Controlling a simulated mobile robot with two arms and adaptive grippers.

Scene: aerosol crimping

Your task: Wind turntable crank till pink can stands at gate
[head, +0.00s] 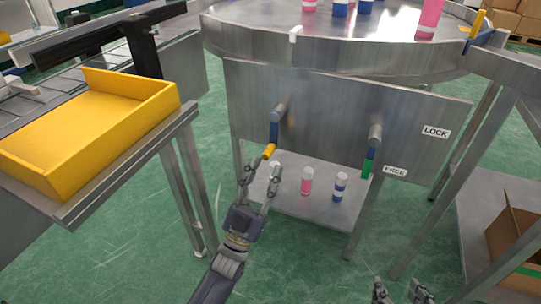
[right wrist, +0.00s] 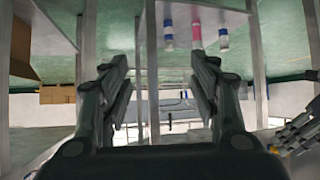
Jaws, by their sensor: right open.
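The steel turntable (head: 340,52) is at the top of the head view, cut off by its edge. A pink can (head: 430,18) stands near its right rim, short of a yellow and blue piece (head: 477,24) that may be the gate. The crank, with a blue arm and yellow handle (head: 269,151), hangs from the front panel. My left gripper (head: 259,170) is open just below the handle, fingers apart; I cannot tell if they touch it. My right gripper (head: 402,289) is open and empty low in the head view; its fingers also frame the right wrist view (right wrist: 160,80).
A green-handled lever (head: 368,163) hangs beside the FREE label (head: 395,171), below LOCK (head: 436,132). A yellow tray (head: 90,120) is left, a cardboard box (head: 515,250) right. Green floor in front is clear.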

